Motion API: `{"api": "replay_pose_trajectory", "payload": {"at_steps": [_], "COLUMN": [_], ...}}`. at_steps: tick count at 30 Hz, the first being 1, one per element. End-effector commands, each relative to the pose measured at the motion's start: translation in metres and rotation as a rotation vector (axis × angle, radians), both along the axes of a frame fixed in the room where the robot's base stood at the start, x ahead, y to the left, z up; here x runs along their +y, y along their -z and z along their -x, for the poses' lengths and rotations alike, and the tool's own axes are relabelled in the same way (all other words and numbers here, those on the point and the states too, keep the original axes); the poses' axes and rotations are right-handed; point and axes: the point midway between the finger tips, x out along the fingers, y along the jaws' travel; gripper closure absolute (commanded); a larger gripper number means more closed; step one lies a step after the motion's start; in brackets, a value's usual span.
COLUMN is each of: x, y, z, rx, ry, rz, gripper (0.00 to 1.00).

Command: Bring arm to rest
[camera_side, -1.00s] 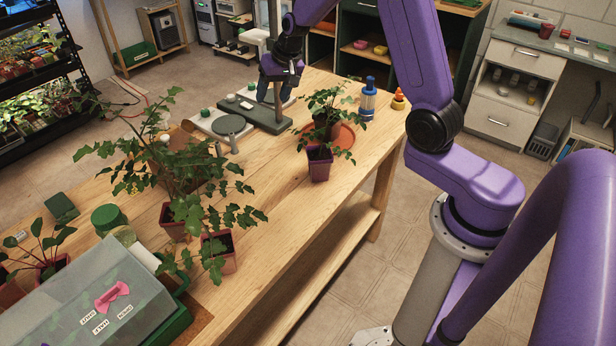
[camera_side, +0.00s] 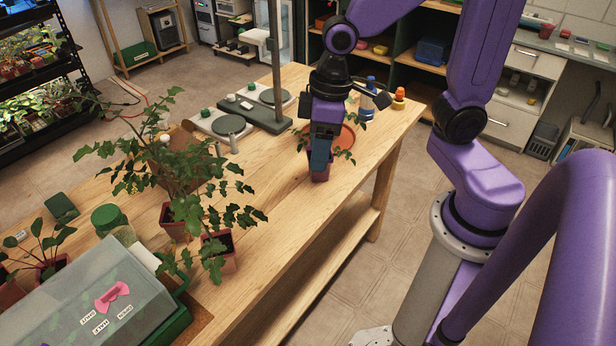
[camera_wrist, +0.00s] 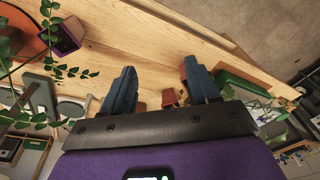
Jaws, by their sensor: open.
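A purple pot (camera_wrist: 66,36) with leafy stems is at the upper left of the wrist view, apart from the fingers. The same purple pot (camera_side: 320,173) shows partly behind my gripper in the side view.
Leafy plants (camera_side: 175,170) in pots stand mid-table. A lidded propagator box (camera_side: 95,295) is at the front left. A stand (camera_side: 268,118) with an upright post and a blue bottle (camera_side: 368,98) are toward the back. The table's right front strip is clear.

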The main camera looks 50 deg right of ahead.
Motion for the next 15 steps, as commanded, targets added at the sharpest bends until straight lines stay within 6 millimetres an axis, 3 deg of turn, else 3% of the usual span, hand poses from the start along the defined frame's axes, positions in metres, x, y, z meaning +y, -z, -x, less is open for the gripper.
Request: {"api": "replay_pose_trajectory", "payload": {"at_steps": [3,9,15], "x": [-0.004,-0.019,-0.032], "y": [-0.002,-0.003,-0.003], "z": [0.038,0.091,0.120], "rx": [0.007,0.016,0.017], "ry": [-0.131,-0.328,-0.446], "rz": [0.028,0.077,0.107], "gripper": [0.41,0.41,0.41]}}
